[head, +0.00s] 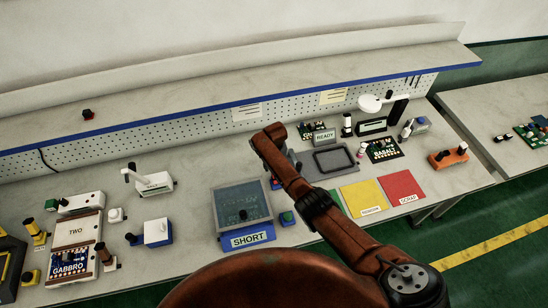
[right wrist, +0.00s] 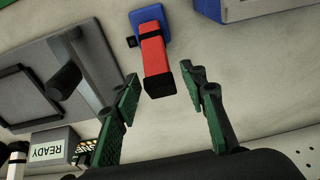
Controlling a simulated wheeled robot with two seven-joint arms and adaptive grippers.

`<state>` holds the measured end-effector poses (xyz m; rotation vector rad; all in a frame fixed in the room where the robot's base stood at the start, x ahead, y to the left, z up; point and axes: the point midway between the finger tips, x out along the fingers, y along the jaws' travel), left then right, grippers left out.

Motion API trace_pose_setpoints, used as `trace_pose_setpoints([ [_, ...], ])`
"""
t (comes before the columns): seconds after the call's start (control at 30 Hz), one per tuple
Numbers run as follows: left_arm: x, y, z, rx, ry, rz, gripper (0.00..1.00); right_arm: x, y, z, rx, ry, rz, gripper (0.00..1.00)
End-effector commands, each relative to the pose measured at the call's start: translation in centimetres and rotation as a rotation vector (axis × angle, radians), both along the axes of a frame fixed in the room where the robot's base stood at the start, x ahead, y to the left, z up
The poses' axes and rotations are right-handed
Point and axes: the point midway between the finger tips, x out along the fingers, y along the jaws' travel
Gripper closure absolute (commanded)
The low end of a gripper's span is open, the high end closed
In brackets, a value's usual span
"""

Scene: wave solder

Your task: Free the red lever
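In the right wrist view, the red lever (right wrist: 153,55) is a red bar with a dark band near its base and a dark end. It stands on a blue base (right wrist: 148,17), with a small dark piece (right wrist: 131,43) beside it. My right gripper (right wrist: 161,80) is open with green-padded fingers. The lever's dark end appears between the fingertips, with a visible gap on both sides. I cannot tell the depth between them. In the head view my right arm hides most of this spot; a bit of red and blue (head: 275,183) shows beside it. My left gripper is not in view.
A grey tray (head: 352,170) and the READY sign (head: 324,136) are close to the right arm; both show in the wrist view too. The SHORT unit (head: 247,239) and a green-buttoned box (head: 287,218) stand in front. Yellow (head: 377,187) and red (head: 415,179) mats lie right.

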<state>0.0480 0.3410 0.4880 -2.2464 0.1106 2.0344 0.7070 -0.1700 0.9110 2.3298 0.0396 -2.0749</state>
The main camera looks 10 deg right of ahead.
Motion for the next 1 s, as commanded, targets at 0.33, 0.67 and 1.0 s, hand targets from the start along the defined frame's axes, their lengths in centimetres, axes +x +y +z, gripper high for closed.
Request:
trace_pose_setpoints([
  [0.33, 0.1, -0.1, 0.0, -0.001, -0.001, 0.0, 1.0, -0.7, 0.0, 6.6, 0.001, -0.003, -0.001, 0.61],
  [0.67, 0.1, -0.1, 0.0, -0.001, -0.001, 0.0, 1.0, -1.1, -0.1, 9.2, 0.0, 0.0, 0.0, 0.61],
  [1.0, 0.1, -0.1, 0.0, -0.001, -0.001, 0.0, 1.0, -1.1, 0.0, 9.2, 0.0, 0.0, 0.0, 0.61],
])
